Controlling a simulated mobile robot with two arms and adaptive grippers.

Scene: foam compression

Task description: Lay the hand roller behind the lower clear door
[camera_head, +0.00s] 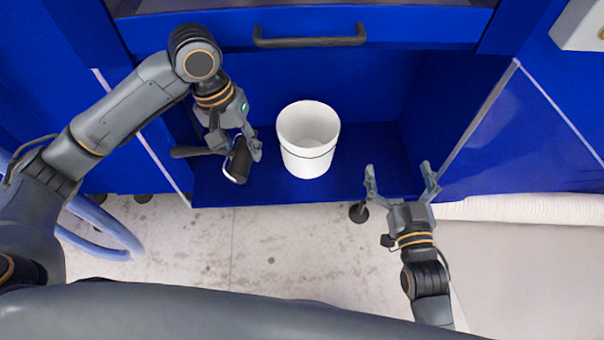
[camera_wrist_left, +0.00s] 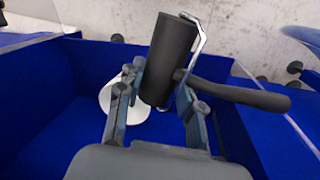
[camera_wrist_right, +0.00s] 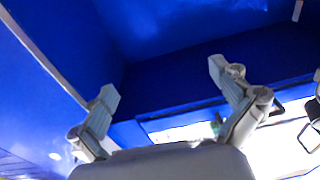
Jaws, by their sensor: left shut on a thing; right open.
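The hand roller (camera_head: 240,162) has a black cylinder, a bent metal frame and a black handle (camera_head: 190,151). My left gripper (camera_head: 236,143) is shut on it, over the left part of an open blue compartment. In the left wrist view the roller (camera_wrist_left: 170,60) sits between the fingers, with its handle (camera_wrist_left: 240,94) sticking out to the right. My right gripper (camera_head: 400,176) is open and empty, near the compartment's front right. I cannot clearly make out the lower clear door; pale edge lines run along both sides of the compartment.
A white bucket (camera_head: 307,150) stands in the compartment, just right of the roller. Blue floor (camera_head: 355,150) is free to the bucket's right. A drawer front with a dark handle (camera_head: 309,41) is above. A blue hose (camera_head: 105,226) lies on the left.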

